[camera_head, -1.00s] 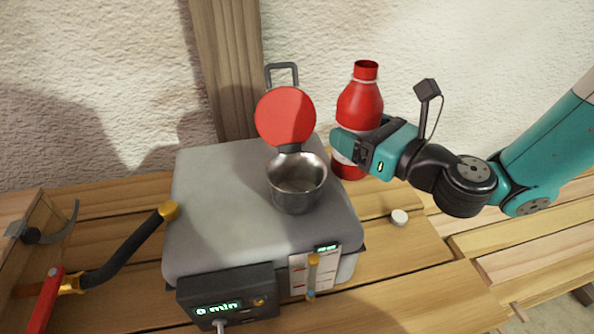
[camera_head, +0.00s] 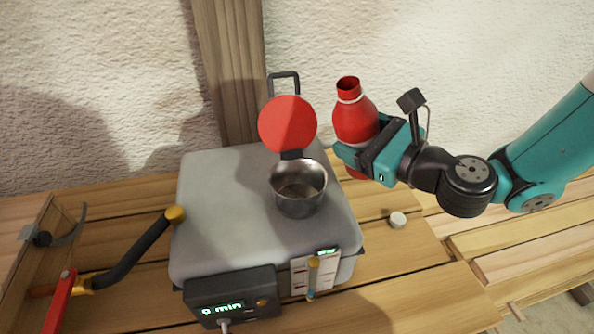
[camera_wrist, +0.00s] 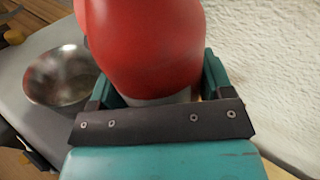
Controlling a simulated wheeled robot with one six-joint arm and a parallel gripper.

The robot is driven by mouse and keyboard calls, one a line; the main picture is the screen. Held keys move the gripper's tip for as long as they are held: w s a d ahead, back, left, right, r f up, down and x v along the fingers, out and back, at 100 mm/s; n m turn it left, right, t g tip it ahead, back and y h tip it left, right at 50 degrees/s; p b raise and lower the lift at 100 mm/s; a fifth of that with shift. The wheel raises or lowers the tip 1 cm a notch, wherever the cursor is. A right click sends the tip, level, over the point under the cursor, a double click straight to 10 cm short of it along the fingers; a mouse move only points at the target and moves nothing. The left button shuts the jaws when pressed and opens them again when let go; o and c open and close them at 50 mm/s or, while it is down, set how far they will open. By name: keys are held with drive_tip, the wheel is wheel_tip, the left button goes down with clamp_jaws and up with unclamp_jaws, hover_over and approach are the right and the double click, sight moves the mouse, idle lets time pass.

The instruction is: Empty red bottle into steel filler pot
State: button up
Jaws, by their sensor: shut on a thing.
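The red bottle (camera_head: 354,118) has an open neck and a pale band, and tilts a little to the left in the head view. My gripper (camera_head: 366,152) is shut around the bottle's middle from the right; the bottle also fills the top of the wrist view (camera_wrist: 145,45). The steel filler pot (camera_head: 299,190) is an open round cup on top of the grey box, left of and below the bottle. Its red round lid (camera_head: 288,124) stands raised behind it. The pot also shows in the wrist view (camera_wrist: 62,78), apart from the bottle. Its inside looks empty.
The grey box (camera_head: 225,215) bears a display reading "0 min" (camera_head: 221,308) and a sight gauge (camera_head: 312,275). A white cap (camera_head: 397,220) lies on the wooden bench at right. A black-handled lever tool (camera_head: 140,247) is at left. A textured wall stands behind.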

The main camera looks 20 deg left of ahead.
sight(366, 147)
drive_tip(key=n+h, duration=0.1)
drive_tip(key=n, duration=0.2)
drive_tip(key=shift+s+a+f, duration=0.1)
drive_tip(key=shift+s, duration=0.05)
drive_tip(key=n, duration=0.1)
drive_tip(key=w+d+f+n+h+b, duration=0.1)
drive_tip(key=shift+n+t, duration=0.4)
drive_tip(key=n, duration=0.1)
drive_tip(key=f+b, duration=0.1)
drive_tip(key=n, duration=0.1)
drive_tip(key=shift+w+d+f+n+h, duration=0.25)
drive_tip(key=shift+w+f+n+h, duration=0.05)
drive_tip(key=shift+w+f+h, duration=0.1)
drive_tip(key=r+p, duration=0.1)
drive_tip(key=r+n+p, duration=0.1)
drive_tip(key=s+r+p, duration=0.1)
drive_tip(key=shift+a+r+t+h+p, duration=0.2)
drive_tip(key=shift+a+t+h+p, duration=0.1)
drive_tip(key=shift+a+p, duration=0.1)
drive_tip(key=shift+f+n, duration=0.35)
drive_tip(key=shift+n, duration=0.15)
drive_tip(key=shift+n+t, duration=0.3)
drive_tip(key=shift+p, duration=0.3)
drive_tip(key=shift+r+n+h+p, duration=0.3)
drive_tip(key=shift+r+p, duration=0.05)
drive_tip(key=shift+p, duration=0.15)
